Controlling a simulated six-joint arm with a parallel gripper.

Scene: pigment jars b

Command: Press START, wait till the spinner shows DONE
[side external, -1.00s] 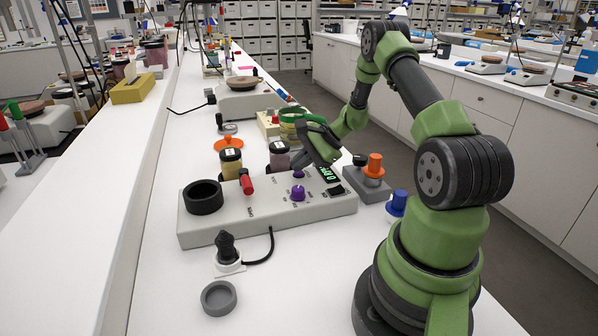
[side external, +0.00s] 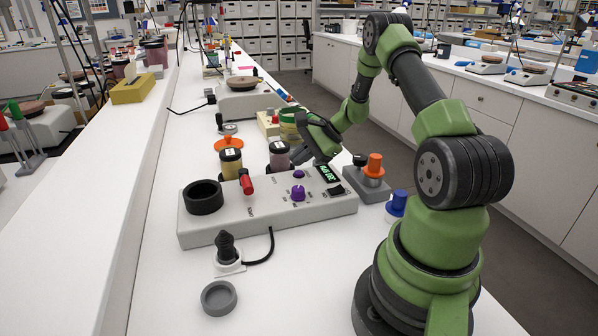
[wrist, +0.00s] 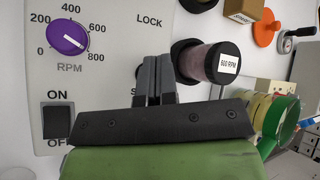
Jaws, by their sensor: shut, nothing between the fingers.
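The spinner (side external: 265,205) is a long grey box with a black round well, a red lever and a purple RPM knob (wrist: 67,38). Its dark display (side external: 329,173) shows lit green characters, too small to read surely. A second purple piece (side external: 298,174) sits behind the RPM knob in the side view, probably the START button. In the wrist view my gripper (wrist: 153,72) has its fingers together and empty over the panel, hiding most of a label beginning with S. In the side view my gripper (side external: 322,155) is just behind the display end.
An ON/OFF switch (wrist: 57,122) is beside the fingers. A jar labelled 600 RPM (wrist: 212,62) stands close behind the panel, with a yellow jar (side external: 231,163) to its left. An orange-topped unit (side external: 374,170) stands right of the spinner. The front bench is mostly clear.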

